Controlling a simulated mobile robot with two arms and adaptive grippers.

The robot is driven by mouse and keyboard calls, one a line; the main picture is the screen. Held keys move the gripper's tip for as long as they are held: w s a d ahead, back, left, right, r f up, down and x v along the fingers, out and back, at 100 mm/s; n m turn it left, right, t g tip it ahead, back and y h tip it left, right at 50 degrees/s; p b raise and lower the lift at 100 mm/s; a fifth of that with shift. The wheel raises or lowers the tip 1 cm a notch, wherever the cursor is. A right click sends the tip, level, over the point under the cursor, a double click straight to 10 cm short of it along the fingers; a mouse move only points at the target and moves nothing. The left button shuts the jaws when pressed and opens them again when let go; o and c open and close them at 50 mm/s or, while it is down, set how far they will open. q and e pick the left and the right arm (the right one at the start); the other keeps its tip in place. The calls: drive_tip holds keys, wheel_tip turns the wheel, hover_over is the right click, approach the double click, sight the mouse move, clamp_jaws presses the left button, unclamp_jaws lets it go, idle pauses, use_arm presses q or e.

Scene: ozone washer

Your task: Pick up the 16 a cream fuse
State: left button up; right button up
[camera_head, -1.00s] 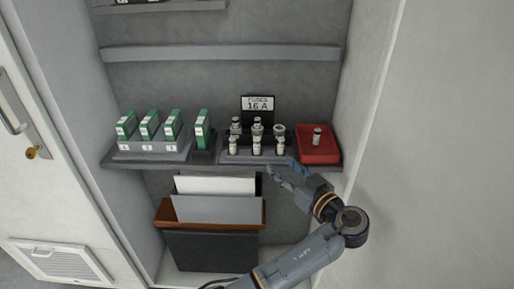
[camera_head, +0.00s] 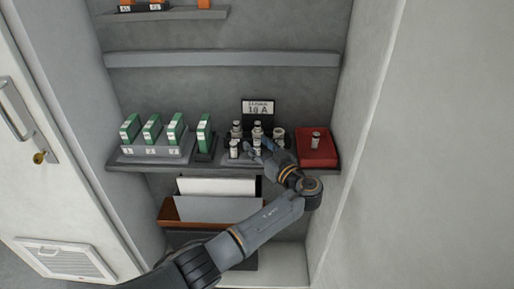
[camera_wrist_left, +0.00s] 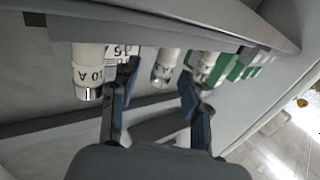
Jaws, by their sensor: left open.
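Several cream fuses with metal caps stand in a dark holder on the shelf, below a small fuse sign (camera_head: 258,107). One front fuse (camera_head: 234,149) stands clear at the left. My left gripper (camera_head: 261,149) is open at the holder's front, partly hiding the middle front fuse. In the left wrist view, the fingers (camera_wrist_left: 158,82) straddle the line of a cream fuse (camera_wrist_left: 166,66), with no visible contact. Another cream fuse (camera_wrist_left: 88,70), whose label looks like 10 A or 16 A, is outside the left finger. The middle fuse's rating is not readable. My right gripper is out of view.
A red tray (camera_head: 328,161) holding one small fuse (camera_head: 316,139) stands at the right. Green modules (camera_head: 152,130) stand in a grey rack on the left. The cabinet wall is close on the right, and a folder bin (camera_head: 172,212) sits below the shelf.

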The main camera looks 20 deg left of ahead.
use_arm(q)
drive_tip(key=shift+w+a, duration=0.4)
drive_tip(key=shift+a, duration=0.05)
clamp_jaws()
drive_tip(key=shift+r, duration=0.15)
